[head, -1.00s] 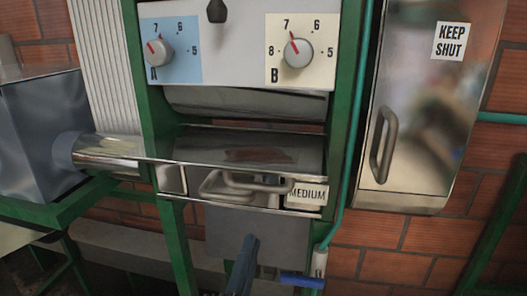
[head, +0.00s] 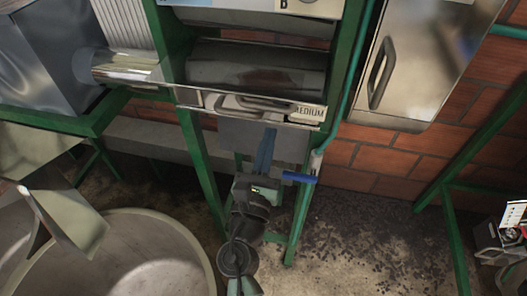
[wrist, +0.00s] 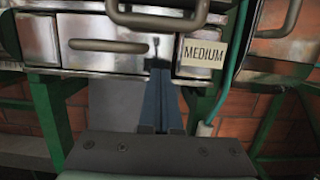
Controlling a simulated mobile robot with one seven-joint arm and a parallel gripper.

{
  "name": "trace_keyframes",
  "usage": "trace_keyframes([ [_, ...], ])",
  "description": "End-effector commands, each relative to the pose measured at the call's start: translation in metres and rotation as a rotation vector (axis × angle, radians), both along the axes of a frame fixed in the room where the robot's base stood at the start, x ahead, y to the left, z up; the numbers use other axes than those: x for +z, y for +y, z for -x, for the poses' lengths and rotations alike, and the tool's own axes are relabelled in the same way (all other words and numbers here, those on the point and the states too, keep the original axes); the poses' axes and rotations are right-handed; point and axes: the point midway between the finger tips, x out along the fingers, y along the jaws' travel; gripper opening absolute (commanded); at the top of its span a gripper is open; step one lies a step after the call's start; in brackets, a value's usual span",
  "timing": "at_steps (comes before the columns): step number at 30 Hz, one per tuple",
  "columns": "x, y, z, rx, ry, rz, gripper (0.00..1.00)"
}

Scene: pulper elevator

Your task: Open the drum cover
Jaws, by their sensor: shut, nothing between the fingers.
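The curved dark metal surface (head: 258,68) between the green posts looks like the drum cover. I cannot tell for sure whether it is lifted at all. A bar handle (head: 268,104) sits at its lower front edge; in the wrist view a big loop handle (wrist: 158,20) shows at the top. A second, straighter handle (wrist: 107,46) is below and left of it, on a shiny front plate. My gripper (head: 269,132) points up, just below the plate and handles. In the wrist view my gripper (wrist: 158,66) is shut and empty, left of the MEDIUM label (wrist: 203,53).
Green frame posts (head: 340,75) flank the machine. A blue lever (head: 299,177) on a pipe is right of my gripper. A metal cabinet with a handle (head: 382,72) hangs at right. A large round tub (head: 205,245) stands at lower left. Floor at right is partly clear.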

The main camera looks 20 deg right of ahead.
Motion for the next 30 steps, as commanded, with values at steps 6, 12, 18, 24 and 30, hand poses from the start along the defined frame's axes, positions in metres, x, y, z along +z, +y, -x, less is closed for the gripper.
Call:
trace_keyframes([
  [6,0.021,-0.016,-0.023,-0.001,-0.001,-0.002,0.00],
  [12,0.037,-0.008,-0.013,0.001,0.000,-0.002,0.00],
  [18,0.042,-0.006,-0.009,0.001,-0.002,-0.002,0.00],
  [24,0.041,-0.006,-0.008,0.000,-0.001,-0.002,0.00],
  [30,0.042,-0.006,-0.008,0.000,0.001,-0.003,0.00],
])
